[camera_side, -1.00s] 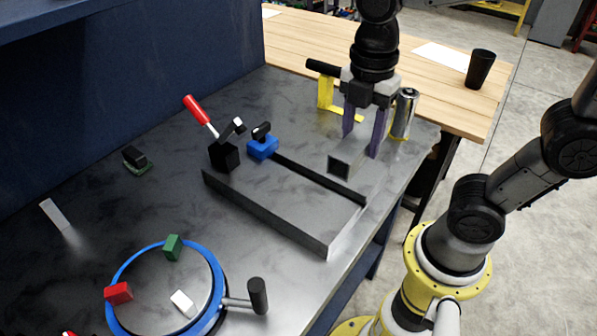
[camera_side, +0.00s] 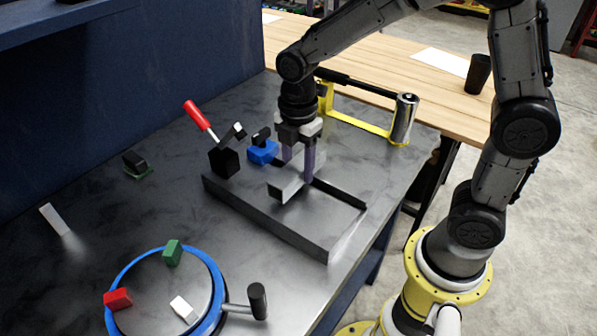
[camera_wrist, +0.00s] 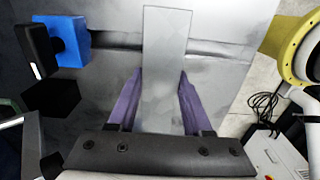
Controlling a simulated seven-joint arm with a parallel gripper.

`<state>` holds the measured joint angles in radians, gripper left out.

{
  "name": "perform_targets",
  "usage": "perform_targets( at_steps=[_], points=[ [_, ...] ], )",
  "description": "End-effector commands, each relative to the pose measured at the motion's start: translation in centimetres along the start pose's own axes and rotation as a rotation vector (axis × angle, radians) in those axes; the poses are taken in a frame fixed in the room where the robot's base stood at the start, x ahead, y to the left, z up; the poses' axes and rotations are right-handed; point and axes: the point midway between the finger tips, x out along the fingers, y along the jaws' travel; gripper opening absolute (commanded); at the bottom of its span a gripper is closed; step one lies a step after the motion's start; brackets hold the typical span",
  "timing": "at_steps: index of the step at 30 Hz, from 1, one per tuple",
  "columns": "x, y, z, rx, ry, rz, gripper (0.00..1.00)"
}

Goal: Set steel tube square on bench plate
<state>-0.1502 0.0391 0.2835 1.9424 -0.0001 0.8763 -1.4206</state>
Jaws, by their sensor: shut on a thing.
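The steel tube (camera_side: 285,190) is a grey bar held in my gripper (camera_side: 298,178), over the space between the long front fence (camera_side: 265,220) and the thin rear rail (camera_side: 338,192) on the dark grey bench plate (camera_side: 180,215). In the wrist view the tube (camera_wrist: 166,50) lies between the purple fingers of my gripper (camera_wrist: 160,80) and crosses the dark rail line. I cannot tell whether the tube touches the plate. The fingers hide part of the tube.
A black clamp with a red handle (camera_side: 196,113) and a blue block (camera_side: 262,151) stand close left of my gripper. A blue-rimmed turntable (camera_side: 118,275) carries small blocks at front left. A yellow-framed tool (camera_side: 360,124) with a silver cylinder (camera_side: 403,118) lies behind right.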

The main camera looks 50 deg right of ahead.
Motion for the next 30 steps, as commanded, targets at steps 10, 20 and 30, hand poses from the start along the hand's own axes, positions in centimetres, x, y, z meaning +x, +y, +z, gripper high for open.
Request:
perform_targets(
  at_steps=[10, 20, 30],
  points=[
    [1.8, 0.0, 0.0, 0.0, 0.001, 0.004, 0.0],
    [2.2, -0.1, 0.0, 0.0, 0.0, -0.001, 0.62],
    [2.1, -0.1, 0.0, 0.0, 0.0, 0.0, 0.8]
  ],
)
